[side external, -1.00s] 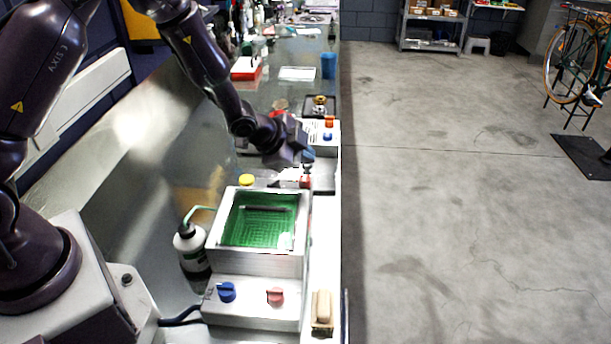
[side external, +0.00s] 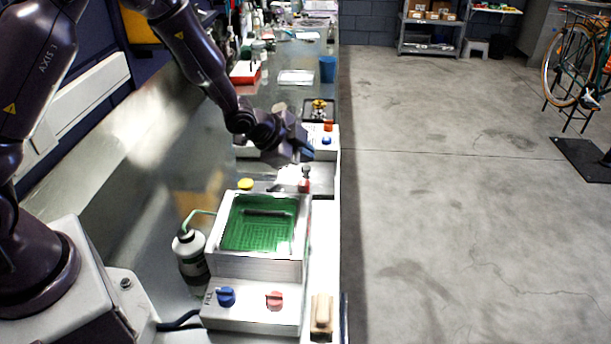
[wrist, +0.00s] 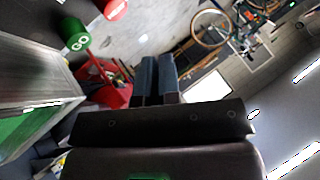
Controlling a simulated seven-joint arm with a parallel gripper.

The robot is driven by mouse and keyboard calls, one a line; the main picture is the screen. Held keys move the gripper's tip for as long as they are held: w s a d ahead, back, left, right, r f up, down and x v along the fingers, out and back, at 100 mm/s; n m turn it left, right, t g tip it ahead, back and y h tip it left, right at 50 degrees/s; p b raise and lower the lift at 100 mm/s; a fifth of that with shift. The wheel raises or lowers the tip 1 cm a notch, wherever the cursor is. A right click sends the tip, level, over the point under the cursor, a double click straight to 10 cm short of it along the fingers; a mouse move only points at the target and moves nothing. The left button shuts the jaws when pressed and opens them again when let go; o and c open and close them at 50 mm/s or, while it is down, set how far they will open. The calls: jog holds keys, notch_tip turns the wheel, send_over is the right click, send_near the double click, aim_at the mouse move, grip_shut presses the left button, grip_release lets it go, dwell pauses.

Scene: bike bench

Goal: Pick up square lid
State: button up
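I cannot tell for certain which thing is the square lid. A pale, flat, square-edged piece (side external: 296,77) lies on the bench beyond my gripper in the side view and may be it. My gripper (side external: 307,153) hangs above the bench, past the green-lined basin, well apart from that piece. In the wrist view, the two blue fingers (wrist: 157,82) of my gripper are side by side, almost touching, with nothing visible between them. The pale piece cannot be made out in the wrist view.
The basin (side external: 258,269) stands near, with a squeeze bottle (side external: 190,252) on its left and a knob box (side external: 250,318) in front. A blue cup (side external: 327,69) and red-white box (side external: 245,73) are farther back.

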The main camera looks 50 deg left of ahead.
jog(key=o, duration=0.9)
jog(key=shift+o, duration=0.2)
jog(key=shift+r, duration=0.1)
